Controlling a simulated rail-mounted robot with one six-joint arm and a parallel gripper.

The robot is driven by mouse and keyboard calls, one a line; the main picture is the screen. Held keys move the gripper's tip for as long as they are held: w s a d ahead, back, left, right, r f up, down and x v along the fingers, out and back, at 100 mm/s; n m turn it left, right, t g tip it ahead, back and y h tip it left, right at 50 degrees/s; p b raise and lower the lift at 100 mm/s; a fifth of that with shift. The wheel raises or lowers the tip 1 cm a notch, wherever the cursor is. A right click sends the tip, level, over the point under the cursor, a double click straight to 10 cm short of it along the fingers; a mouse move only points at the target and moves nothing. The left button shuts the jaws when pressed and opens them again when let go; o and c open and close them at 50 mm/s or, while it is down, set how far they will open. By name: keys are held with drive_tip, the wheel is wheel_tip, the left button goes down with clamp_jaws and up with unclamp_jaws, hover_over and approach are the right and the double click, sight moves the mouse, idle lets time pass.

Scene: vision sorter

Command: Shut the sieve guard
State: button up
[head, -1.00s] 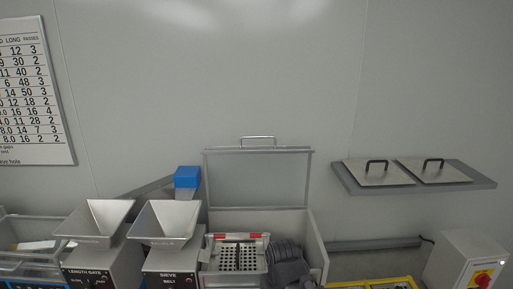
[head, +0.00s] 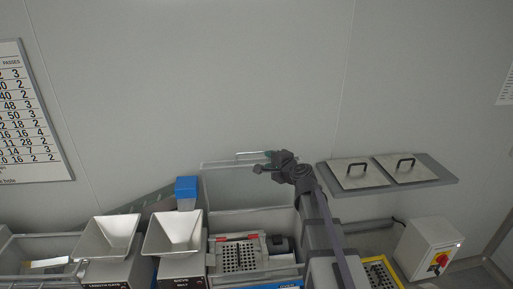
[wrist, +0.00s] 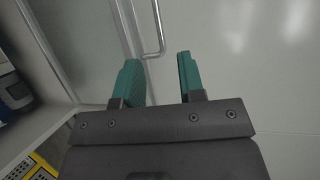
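The sieve guard (head: 230,186) is a clear panel in a thin pale frame. It stands raised and upright at the back of the sieve box. Its metal bar handle (head: 250,155) is on the top edge; the handle also shows in the wrist view (wrist: 161,32). My gripper (head: 268,158) is at the right end of the handle. In the wrist view its green fingers (wrist: 157,62) are apart, with the handle's bent end in the gap near the tips. I cannot tell whether they touch it. Below the guard, the sieve plate (head: 238,256) is uncovered.
Two metal hoppers (head: 108,238) (head: 173,234) and a blue block (head: 186,188) stand left of the sieve box. A wall shelf (head: 440,178) with two handled plates is at right. A switch box (head: 418,247) and yellow tray (head: 380,272) are lower right.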

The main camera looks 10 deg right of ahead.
sight(255, 152)
drive_tip(key=b+x, duration=0.1)
drive_tip(key=x, duration=0.4)
drive_tip(key=b+x, duration=0.1)
drive_tip(key=x, duration=0.5)
drive_tip(key=shift+a+f, duration=0.1)
drive_tip(key=shift+a, duration=0.15)
drive_tip(key=shift+s, duration=0.1)
drive_tip(key=shift+c, duration=0.5)
clamp_jaws()
